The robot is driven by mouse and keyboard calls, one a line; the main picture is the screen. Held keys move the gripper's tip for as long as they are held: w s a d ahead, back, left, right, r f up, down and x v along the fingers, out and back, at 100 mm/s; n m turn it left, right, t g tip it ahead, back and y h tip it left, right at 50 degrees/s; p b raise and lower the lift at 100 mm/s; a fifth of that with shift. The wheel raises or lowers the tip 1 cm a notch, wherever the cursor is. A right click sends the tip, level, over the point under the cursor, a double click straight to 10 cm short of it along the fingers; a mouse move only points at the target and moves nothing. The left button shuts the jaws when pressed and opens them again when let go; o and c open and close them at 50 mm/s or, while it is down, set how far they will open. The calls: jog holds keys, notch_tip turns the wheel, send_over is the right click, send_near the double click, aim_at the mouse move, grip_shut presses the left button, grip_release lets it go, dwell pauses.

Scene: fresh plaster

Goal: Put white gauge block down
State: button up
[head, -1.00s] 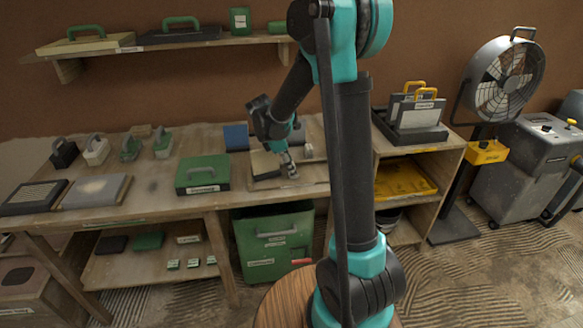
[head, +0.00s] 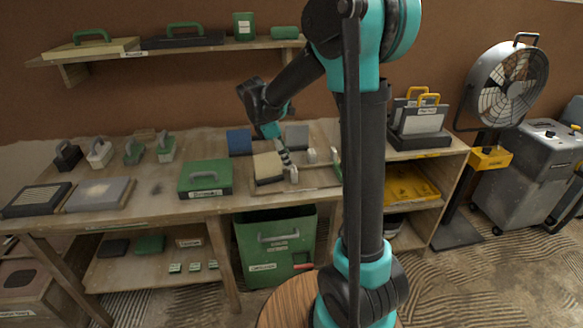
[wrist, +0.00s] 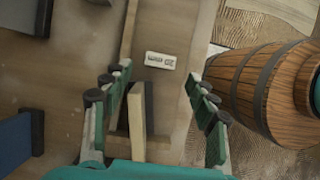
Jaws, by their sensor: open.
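The white gauge block (wrist: 160,61), a small piece marked "20 mm", lies on the wooden tray (wrist: 180,110) in the wrist view. In the head view it shows as a small pale piece (head: 294,176) just below my fingertips. My gripper (wrist: 158,85) is open, its fingers wide apart to either side, and holds nothing. It also shows in the head view (head: 287,160) above the tray. A cream block with a dark side (wrist: 137,120) stands between the fingers in the wrist view, nearer my palm than the gauge block.
A green case (head: 204,180) stands left of the tray. A blue block (head: 239,141) and a grey block (head: 297,136) are behind it. A small white piece (head: 311,156) stands at the tray's back.

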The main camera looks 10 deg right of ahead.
jog(key=v, duration=0.4)
jog(key=s+d+f+m+t+y, duration=0.1)
jog(key=s+d+f+m, duration=0.1)
jog(key=s+f+m, duration=0.2)
jog(key=s+d+f+m+t+y, duration=0.1)
jog(key=s+d+f+m+y, duration=0.1)
jog(key=s+m, duration=0.6)
jog(key=s+d+f+m+t+y, duration=0.1)
jog(key=s+d+f+m, duration=0.3)
jog(key=s, duration=0.6)
notch_tip(320, 180, down, 3)
jog(key=shift+d+r+m+t+y, duration=0.1)
jog(key=shift+d+m+t+y, duration=0.15)
jog(key=shift+m+t, duration=0.55)
